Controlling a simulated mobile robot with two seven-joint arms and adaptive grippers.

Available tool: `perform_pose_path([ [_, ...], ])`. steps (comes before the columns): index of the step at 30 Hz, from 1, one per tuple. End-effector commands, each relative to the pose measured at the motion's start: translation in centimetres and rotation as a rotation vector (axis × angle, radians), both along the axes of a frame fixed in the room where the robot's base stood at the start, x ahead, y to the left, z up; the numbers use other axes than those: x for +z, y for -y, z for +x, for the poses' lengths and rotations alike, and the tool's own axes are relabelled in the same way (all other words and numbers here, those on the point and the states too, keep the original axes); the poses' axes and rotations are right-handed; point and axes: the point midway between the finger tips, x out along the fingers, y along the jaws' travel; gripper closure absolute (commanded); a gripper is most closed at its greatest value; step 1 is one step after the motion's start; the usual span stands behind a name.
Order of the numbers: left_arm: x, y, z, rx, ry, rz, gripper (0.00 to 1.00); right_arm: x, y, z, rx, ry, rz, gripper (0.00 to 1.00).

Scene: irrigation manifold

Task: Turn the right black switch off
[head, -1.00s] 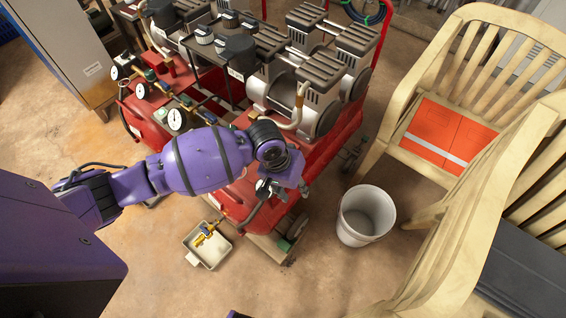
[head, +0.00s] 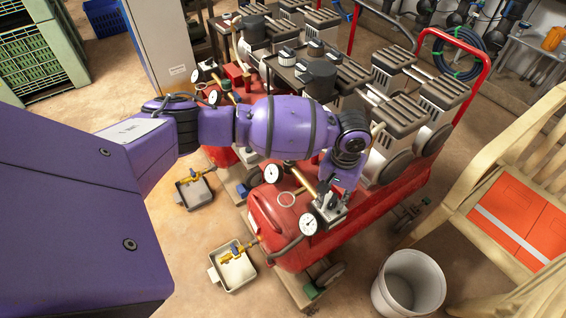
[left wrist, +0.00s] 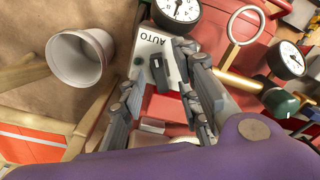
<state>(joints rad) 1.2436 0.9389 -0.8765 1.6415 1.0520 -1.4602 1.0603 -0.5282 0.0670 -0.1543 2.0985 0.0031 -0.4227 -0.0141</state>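The black switch (left wrist: 158,72) is a knob on a pale box marked AUTO (left wrist: 150,42) in the left wrist view. In the head view this box (head: 330,213) is at the front right end of the red compressor, partly hidden by my gripper. My left gripper (head: 333,190) is right over the box. In the left wrist view its fingers (left wrist: 162,62) are apart, one on each side of the knob. I cannot tell whether they touch it. My right gripper is not in view.
Pressure gauges (head: 309,224) and a ring (head: 287,199) sit close to the box on the red tank (head: 275,230). A white bucket (head: 408,285) and a wooden chair (head: 480,170) stand to the right. Small trays (head: 233,271) lie on the floor in front.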

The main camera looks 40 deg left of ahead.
Motion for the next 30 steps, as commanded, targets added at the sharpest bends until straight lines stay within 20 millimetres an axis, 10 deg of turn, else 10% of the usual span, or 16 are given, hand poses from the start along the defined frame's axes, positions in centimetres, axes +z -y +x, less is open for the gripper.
perform_pose_path([
  [11, -0.65, 0.09, 0.15, -0.002, 0.004, 0.000, 0.70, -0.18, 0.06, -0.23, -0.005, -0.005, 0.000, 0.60],
  [18, -0.62, 0.09, 0.17, -0.002, 0.004, 0.000, 1.00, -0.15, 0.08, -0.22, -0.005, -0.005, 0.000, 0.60],
  [30, -0.39, 0.08, 0.21, -0.036, 0.005, -0.001, 1.00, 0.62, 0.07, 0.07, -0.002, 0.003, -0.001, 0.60],
])
